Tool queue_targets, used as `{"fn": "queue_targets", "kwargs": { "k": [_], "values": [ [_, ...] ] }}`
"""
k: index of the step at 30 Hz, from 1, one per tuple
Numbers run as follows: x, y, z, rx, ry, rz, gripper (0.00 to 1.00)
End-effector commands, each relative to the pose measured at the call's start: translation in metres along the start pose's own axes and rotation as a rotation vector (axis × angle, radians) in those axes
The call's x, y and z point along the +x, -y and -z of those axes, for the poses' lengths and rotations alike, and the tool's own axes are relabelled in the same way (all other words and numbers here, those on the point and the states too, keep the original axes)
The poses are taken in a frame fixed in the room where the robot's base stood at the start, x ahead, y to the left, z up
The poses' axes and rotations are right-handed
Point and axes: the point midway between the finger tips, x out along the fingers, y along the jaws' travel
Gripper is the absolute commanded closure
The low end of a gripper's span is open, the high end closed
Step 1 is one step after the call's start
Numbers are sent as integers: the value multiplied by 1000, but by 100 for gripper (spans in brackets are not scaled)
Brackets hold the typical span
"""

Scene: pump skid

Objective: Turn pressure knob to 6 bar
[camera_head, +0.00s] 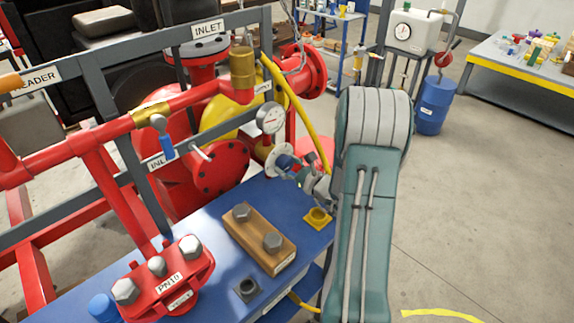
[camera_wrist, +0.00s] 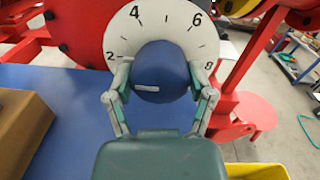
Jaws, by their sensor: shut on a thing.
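The pressure knob (camera_wrist: 162,70) is blue and round, with a white pointer line on its face. The line lies left of centre and points to the left, a little below the 2 mark. Behind it is a white dial (camera_wrist: 178,18) marked 2, 4, 6 and 8. My gripper (camera_wrist: 163,84) is shut on the knob, one finger at its left side and one at its right. In the head view, the knob (camera_head: 287,162) shows partly, with my gripper (camera_head: 297,170) at it; the fingertips are hard to make out there.
A pressure gauge (camera_head: 270,120) stands just above the knob. A yellow hose (camera_head: 287,90) runs behind it. The blue bench (camera_head: 215,215) holds a wooden block (camera_head: 258,238) with bolts and a red flange (camera_head: 168,280). Red pipes stand left. Open floor lies to the right.

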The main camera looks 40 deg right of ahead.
Motion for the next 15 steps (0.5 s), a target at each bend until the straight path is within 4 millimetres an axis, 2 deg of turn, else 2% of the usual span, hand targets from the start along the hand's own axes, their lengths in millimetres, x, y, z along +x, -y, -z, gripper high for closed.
{"fn": "queue_targets", "kwargs": {
  "k": [8, 15],
  "values": [
    [1, 0, -1, 71, 6, -3, 78],
    [1, 1, -1, 243, 12, -2, 78]
  ]
}}
